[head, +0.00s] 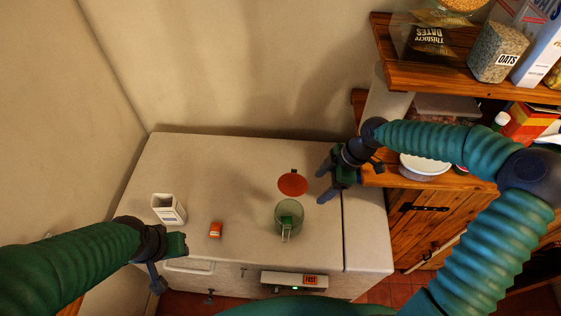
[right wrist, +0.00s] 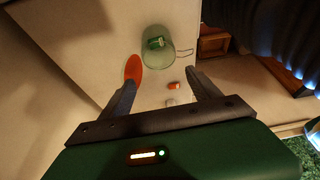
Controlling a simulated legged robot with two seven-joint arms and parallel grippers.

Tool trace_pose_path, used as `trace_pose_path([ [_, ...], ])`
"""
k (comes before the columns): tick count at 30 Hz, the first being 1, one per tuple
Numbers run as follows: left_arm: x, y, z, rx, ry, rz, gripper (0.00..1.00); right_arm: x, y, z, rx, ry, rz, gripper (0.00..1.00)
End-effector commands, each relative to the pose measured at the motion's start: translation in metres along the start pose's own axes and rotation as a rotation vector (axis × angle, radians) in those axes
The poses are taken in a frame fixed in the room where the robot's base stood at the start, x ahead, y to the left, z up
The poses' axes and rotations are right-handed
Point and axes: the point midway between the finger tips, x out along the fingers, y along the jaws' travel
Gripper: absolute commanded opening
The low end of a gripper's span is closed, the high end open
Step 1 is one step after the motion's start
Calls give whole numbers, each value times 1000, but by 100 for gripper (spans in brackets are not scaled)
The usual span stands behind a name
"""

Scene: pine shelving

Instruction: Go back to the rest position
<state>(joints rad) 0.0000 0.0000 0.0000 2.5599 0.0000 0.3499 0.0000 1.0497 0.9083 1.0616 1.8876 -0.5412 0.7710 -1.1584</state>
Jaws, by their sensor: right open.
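My right gripper (head: 328,184) is open and empty at the right side of the white worktop, above its surface. In the right wrist view its two fingers (right wrist: 160,90) stand wide apart with nothing between them held. My left gripper (head: 170,262) is at the worktop's front left edge; whether its jaws are open cannot be made out. A green glass jar (head: 291,214) with something green inside stands on the worktop, left of and nearer than my right gripper. A red-orange disc (head: 292,184) lies behind the jar.
A white container (head: 168,208) and a small orange box (head: 216,230) stand left on the worktop (head: 220,165). Pine shelves (head: 430,78) at the right hold an oats jar (head: 497,52) and packets. The right arm passes close before the shelves. The worktop's back middle is clear.

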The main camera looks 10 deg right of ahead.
Motion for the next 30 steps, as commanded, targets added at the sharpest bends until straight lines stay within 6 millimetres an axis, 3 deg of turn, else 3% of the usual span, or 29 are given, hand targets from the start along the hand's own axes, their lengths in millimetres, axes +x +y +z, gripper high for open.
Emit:
trace_pose_path([
  [2,1,0,0,0,0,0,36,1,-1,0,1,-2,-1,72],
  [5,15,0,4,0,0,0,36,22,-12,3,32,-34,-22,72],
  [8,52,0,12,0,0,0,36,72,-43,15,149,-135,-55,72],
  [10,88,0,21,0,0,0,36,110,-72,32,309,-240,-37,72],
  [12,124,0,30,0,-1,0,36,135,-95,51,509,-319,41,72],
  [15,167,0,40,0,-1,0,36,153,-116,69,815,-329,210,72],
  [18,194,0,46,0,-1,0,36,158,-129,76,1075,-242,343,72],
  [21,204,0,48,0,-1,0,36,157,-136,76,1232,-160,402,72],
  [30,199,0,47,0,1,0,36,150,-136,75,1290,-131,415,72],
])
